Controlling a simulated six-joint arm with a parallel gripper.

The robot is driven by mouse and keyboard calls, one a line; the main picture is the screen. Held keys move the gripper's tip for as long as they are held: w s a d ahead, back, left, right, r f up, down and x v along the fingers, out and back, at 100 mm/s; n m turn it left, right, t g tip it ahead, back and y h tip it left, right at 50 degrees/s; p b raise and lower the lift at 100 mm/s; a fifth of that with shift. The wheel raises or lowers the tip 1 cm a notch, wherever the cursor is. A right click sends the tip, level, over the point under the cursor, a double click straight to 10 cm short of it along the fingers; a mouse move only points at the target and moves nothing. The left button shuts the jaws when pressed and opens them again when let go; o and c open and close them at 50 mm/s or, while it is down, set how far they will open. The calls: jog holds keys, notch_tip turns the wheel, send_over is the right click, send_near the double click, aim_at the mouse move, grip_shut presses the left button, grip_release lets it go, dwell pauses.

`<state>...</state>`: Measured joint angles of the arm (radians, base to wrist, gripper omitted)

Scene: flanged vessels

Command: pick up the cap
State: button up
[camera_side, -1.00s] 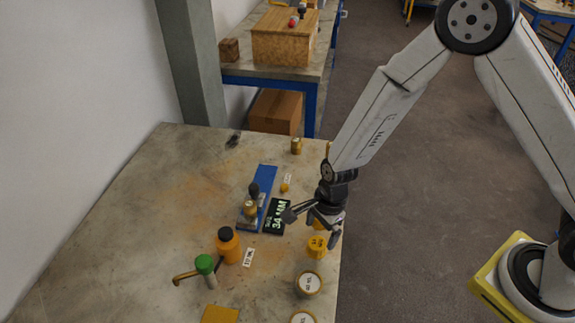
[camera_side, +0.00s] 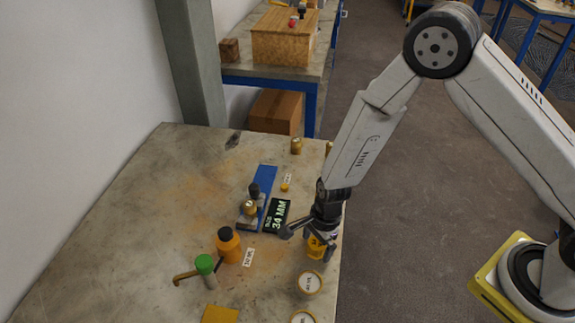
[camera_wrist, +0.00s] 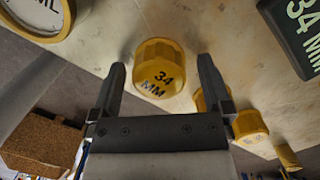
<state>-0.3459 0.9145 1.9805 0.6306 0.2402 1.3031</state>
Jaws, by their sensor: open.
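The yellow cap marked 34 MM (camera_wrist: 158,72) shows in the wrist view, upright on the table, ahead of and between my open fingers. In the side view the cap (camera_side: 316,252) is near the table's right edge, partly hidden by my gripper (camera_side: 312,238), which is just above it. In the wrist view the two fingers of my gripper (camera_wrist: 161,78) are spread wide, one on each side of the cap.
Yellow-rimmed round lids (camera_side: 309,283) lie nearer the camera. A black 34 MM sign (camera_side: 277,216) is left of my gripper, beside a blue strip (camera_side: 264,178). More yellow caps (camera_wrist: 250,126) sit beyond my right finger.

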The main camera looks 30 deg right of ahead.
aim_at(316, 242)
jog(key=c, duration=1.2)
jog(key=shift+r, duration=0.1)
jog(key=shift+r, duration=4.9)
jog(key=shift+w, duration=0.1)
jog(key=shift+w+a+r, duration=0.25)
jog(key=shift+w+a, duration=1.15)
jog(key=shift+w, duration=1.4)
jog(key=shift+w+a+r, duration=0.2)
jog(key=shift+w+a, duration=1.2)
jog(key=shift+w, duration=1.45)
jog(key=shift+w+a+r, duration=0.25)
jog(key=shift+w+a, duration=1.15)
jog(key=shift+w, duration=1.4)
